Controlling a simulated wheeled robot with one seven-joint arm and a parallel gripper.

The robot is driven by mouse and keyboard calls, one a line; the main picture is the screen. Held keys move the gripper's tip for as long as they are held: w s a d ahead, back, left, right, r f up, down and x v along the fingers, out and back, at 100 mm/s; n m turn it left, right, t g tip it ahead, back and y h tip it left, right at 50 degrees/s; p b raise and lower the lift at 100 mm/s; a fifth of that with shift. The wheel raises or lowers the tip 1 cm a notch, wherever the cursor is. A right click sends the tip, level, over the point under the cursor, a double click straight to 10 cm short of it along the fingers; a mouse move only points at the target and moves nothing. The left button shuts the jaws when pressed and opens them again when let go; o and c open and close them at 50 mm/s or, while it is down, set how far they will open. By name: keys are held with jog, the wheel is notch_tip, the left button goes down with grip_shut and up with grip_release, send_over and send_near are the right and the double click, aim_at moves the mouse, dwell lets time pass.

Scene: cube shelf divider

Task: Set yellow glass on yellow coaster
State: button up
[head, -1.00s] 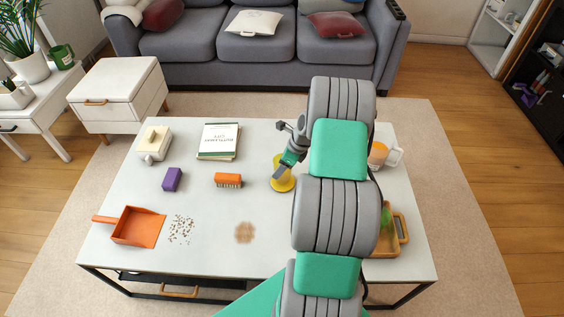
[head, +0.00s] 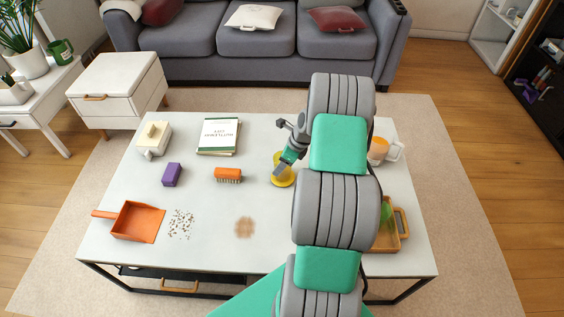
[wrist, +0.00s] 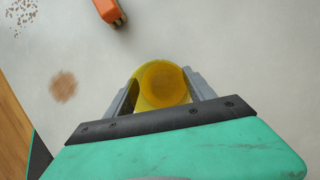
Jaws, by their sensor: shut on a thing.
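The yellow glass (wrist: 134,92) is see-through and sits between the two fingers of my gripper (wrist: 162,92) in the wrist view. My gripper is shut on it. A darker yellow disc shows within the glass outline; I cannot tell whether it is the glass bottom or the coaster. In the head view, my gripper (head: 280,170) reaches down over the yellow glass (head: 276,158), and a round yellow patch, apparently the yellow coaster (head: 284,183), shows at its foot. My gripper partly hides both. I cannot tell whether glass and coaster touch.
An orange brush (head: 228,175) lies left of the glass, with a purple block (head: 172,174) farther left. A book (head: 218,136) lies behind. A brown stain (head: 244,228) and crumbs (head: 181,223) mark the front. A mug (head: 379,151) and a wooden tray (head: 404,222) stand at the right.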

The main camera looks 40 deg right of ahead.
jog(key=o, duration=1.7)
jog(key=p+v, duration=0.2)
jog(key=v, duration=0.5)
jog(key=shift+s+d+r, duration=0.1)
jog(key=shift+s+r, duration=0.05)
jog(key=shift+r, duration=0.25)
jog(key=a+r+n+p, duration=0.6)
jog(key=a+r+n, duration=0.15)
jog(key=r, duration=0.65)
jog(key=s+a+r+n+h+p, duration=0.1)
jog(key=s+a+r+n+p, duration=0.3)
jog(key=a+r+n, duration=0.2)
jog(key=s+a+r+n+p, duration=0.4)
jog(key=r+n, duration=0.4)
jog(key=r, duration=0.2)
jog(key=s+a+r+n+h+p, duration=0.1)
jog(key=s+a+r+n+p, duration=0.3)
jog(key=s+a+r+n, duration=0.2)
jog(key=shift+s+a+r+n+g+h, duration=0.15)
jog(key=shift+a+r+n, duration=0.35)
jog(key=shift+a, duration=0.3)
jog(key=shift+s+a+r+n+g+h, duration=0.15)
jog(key=shift+a+r+n, duration=0.35)
jog(key=shift+a, duration=0.25)
